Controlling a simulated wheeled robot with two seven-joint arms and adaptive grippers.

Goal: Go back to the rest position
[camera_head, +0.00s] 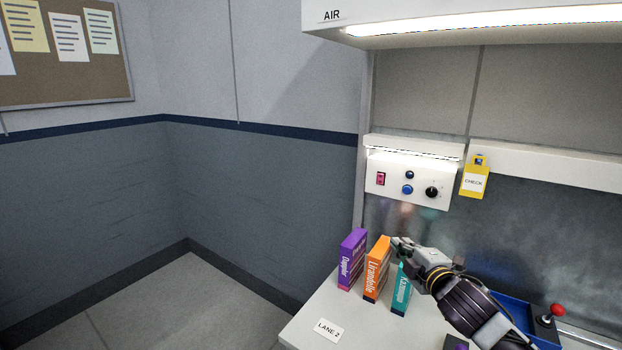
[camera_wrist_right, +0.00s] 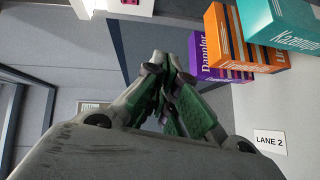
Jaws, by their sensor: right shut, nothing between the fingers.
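My right gripper (camera_head: 401,246) reaches in from the lower right in the head view, over the worktable near the boxes. Its green-padded fingers (camera_wrist_right: 171,85) are shut with nothing between them in the wrist view. A purple box (camera_head: 351,259), an orange box (camera_head: 376,269) and a teal box (camera_head: 400,290) stand upright in a row on the table. The fingertips are close to the tops of the orange and teal boxes in the head view; I cannot tell if they touch. The arm hides part of the table. My left gripper is not in view.
The white table (camera_head: 345,300) carries a "LANE 2" label (camera_head: 328,330). A control panel (camera_head: 412,182) and a yellow "CHECK" tag (camera_head: 474,178) are behind it. A blue tray (camera_head: 514,308) and a red-knobbed lever (camera_head: 556,311) are at the right. Floor at the left is clear.

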